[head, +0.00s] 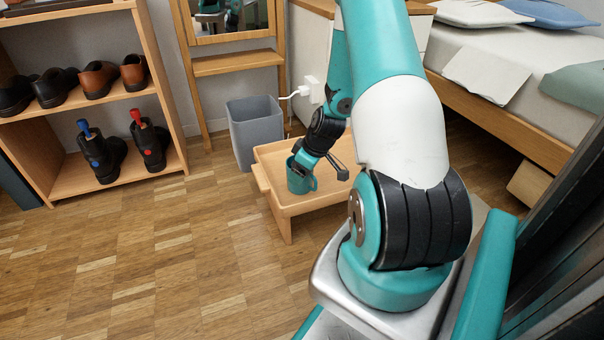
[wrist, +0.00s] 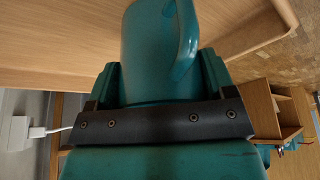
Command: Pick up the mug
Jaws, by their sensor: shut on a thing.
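The teal mug (head: 299,181) is at the left part of a low wooden tray table in the head view. Its handle faces right there. In the wrist view the mug (wrist: 150,55) fills the upper middle, with its handle at the right. My gripper (head: 301,170) comes down on the mug from above right and is shut on it. In the wrist view the fingers of my gripper (wrist: 160,85) lie on both sides of the mug. I cannot tell whether the mug touches the tray surface.
The low wooden tray table (head: 283,207) has a raised rim. A grey bin (head: 256,132) stands just behind it. A shoe shelf (head: 120,188) is at the left and a bed (head: 500,100) at the right. A white plug with a cable (head: 312,89) is behind my arm. The floor at front left is clear.

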